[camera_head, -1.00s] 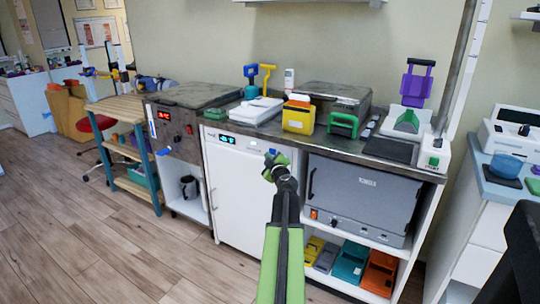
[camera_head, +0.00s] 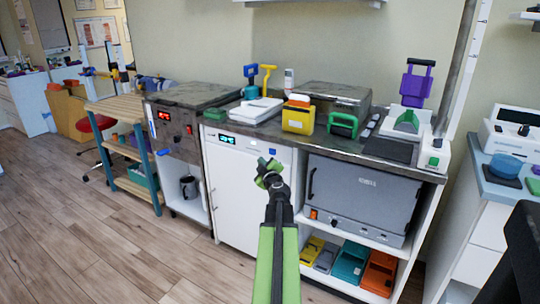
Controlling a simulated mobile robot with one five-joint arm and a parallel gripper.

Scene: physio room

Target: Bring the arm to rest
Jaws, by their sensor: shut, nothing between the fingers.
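My gripper (camera_head: 267,166) is in the middle of the head view, at the end of my green and black arm, which reaches up from the bottom edge. It appears in front of the white cabinet door (camera_head: 240,190), below the counter's front edge. It is shut and holds nothing. The fingertips are small and green, and their fine detail is hard to make out.
The counter (camera_head: 375,147) holds a yellow box (camera_head: 298,117), a green-handled item (camera_head: 343,125) and a purple item (camera_head: 416,85). Below it are a grey oven-like unit (camera_head: 362,198) and several coloured bins (camera_head: 350,262). Wooden floor (camera_head: 90,240) on the left is clear.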

